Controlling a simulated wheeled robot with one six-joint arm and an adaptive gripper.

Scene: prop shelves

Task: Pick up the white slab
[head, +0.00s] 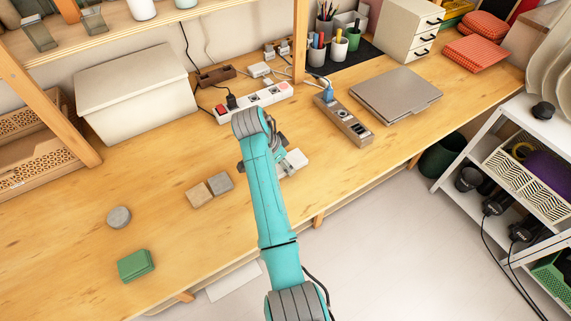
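A small white slab (298,159) lies on the wooden table, just right of my teal arm's far end. The arm covers its left part. My gripper (286,158) is at the slab's left side, mostly hidden behind my arm. Only small dark and grey parts of it show. I cannot tell whether its fingers touch the slab or are open or shut.
A tan block (199,195) and a grey block (220,183) sit left of my arm, with a grey disc (119,217) and green block (136,265) farther left. Power strips (252,101) (344,121) and a laptop (396,95) lie behind.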

